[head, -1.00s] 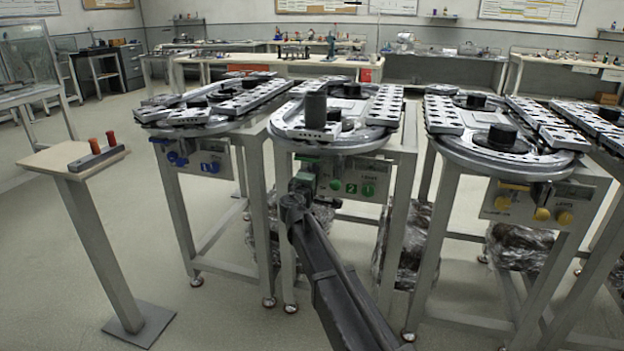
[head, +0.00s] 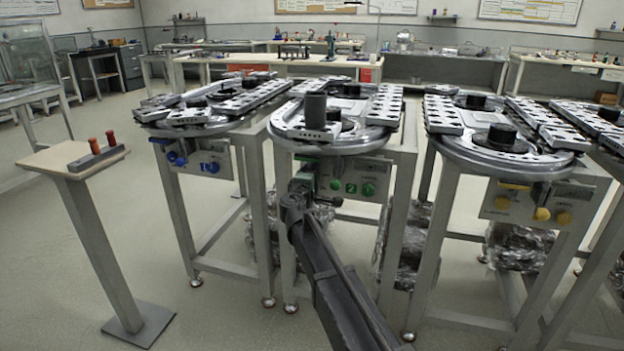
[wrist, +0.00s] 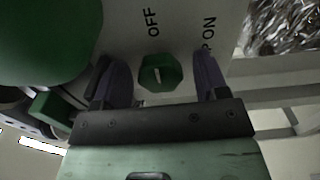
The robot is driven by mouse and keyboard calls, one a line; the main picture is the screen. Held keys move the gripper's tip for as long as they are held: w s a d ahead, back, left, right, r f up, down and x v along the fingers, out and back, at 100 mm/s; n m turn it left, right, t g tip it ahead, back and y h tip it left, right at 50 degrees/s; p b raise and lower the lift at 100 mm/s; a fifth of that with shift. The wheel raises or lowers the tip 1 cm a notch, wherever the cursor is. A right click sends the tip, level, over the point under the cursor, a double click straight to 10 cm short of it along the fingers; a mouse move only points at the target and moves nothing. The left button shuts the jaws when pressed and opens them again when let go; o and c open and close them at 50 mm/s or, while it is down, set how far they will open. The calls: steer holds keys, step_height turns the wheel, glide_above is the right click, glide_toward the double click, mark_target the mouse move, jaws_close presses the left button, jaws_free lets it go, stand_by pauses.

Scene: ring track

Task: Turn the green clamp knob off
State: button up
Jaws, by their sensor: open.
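The green clamp knob (wrist: 160,73) shows in the wrist view, a faceted knob with a short pale mark, on a grey panel. The word OFF is printed above it and ON above and to its right. My gripper (wrist: 160,62) is open, with one finger on each side of the knob and gaps between. Whether the fingers reach the knob's depth is hard to tell. In the head view my gripper (head: 305,184) is at the left part of the green-marked panel (head: 352,172), and the knob is hidden there.
A large green round part (wrist: 45,35) lies close to the left finger in the wrist view. Other green controls (head: 369,190) sit right of my gripper. The ring track (head: 340,140) overhangs the panel. Stations with blue (head: 210,167) and yellow (head: 542,214) controls stand either side.

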steer(key=v, duration=1)
steer(key=shift+s, duration=0.4)
steer(key=s+d+f+m+g+h, duration=0.1)
steer(key=s+d+f+m+g, duration=1.05)
steer(key=s+d+f, duration=0.35)
steer(key=s+d+f+m+g+y, duration=0.1)
steer(key=s+d+m+g+y, duration=0.15)
steer(key=s+d, duration=0.4)
steer(key=s+d+f+m+g+y, duration=0.1)
steer(key=s+d+m+g+y, duration=0.2)
steer(key=s, duration=0.6)
step_height(320, 180, up, 32)
steer(key=d+n+p, duration=0.1)
steer(key=d+p, duration=0.1)
steer(key=p, duration=3)
steer(key=shift+w+r+g+h, duration=0.15)
steer(key=shift+w+g+h, duration=0.2)
steer(key=shift+w, duration=0.1)
